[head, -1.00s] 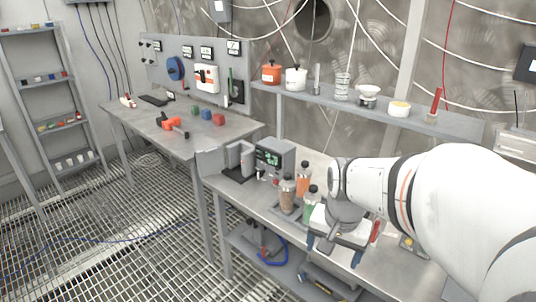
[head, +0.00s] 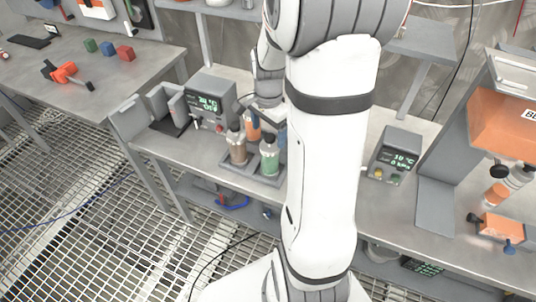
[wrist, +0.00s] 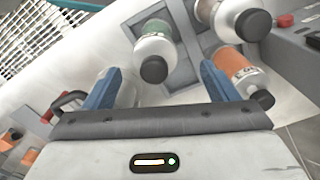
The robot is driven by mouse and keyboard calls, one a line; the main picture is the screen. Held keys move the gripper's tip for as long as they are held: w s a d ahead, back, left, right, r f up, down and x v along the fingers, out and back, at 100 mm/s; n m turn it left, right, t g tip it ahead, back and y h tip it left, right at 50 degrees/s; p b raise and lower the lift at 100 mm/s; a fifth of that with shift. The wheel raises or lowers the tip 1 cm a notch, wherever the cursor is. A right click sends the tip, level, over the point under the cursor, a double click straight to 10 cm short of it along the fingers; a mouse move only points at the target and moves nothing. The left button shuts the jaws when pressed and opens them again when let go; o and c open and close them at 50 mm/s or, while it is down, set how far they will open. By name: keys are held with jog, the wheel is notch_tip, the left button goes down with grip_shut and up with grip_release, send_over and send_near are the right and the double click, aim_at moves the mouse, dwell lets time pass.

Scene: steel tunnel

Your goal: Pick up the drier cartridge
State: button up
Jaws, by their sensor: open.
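Several clear cartridges with black caps stand in a grey tray (head: 238,172) on the bench: one with brown filling (head: 237,148), one green (head: 269,157) and one orange (head: 252,128), partly hidden. Which one is the drier cartridge I cannot tell for certain. In the wrist view my gripper (wrist: 162,76) is open and empty, its blue fingers spread. The green cartridge (wrist: 154,46) shows ahead between the fingertips, cap towards the camera. My arm partly hides my gripper in the head view.
A grey instrument with a green display (head: 210,103) stands behind and left of the tray. Another display box (head: 395,155) is right of my arm. An orange-and-grey unit (head: 500,125) stands at the far right. A second bench (head: 110,80) is at left.

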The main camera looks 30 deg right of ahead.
aim_at(270, 136)
jog(key=f, duration=0.4)
jog(key=shift+s+d, duration=0.15)
jog(key=shift+s, duration=0.2)
jog(key=shift+c, duration=0.3)
jog(key=c, duration=1.6)
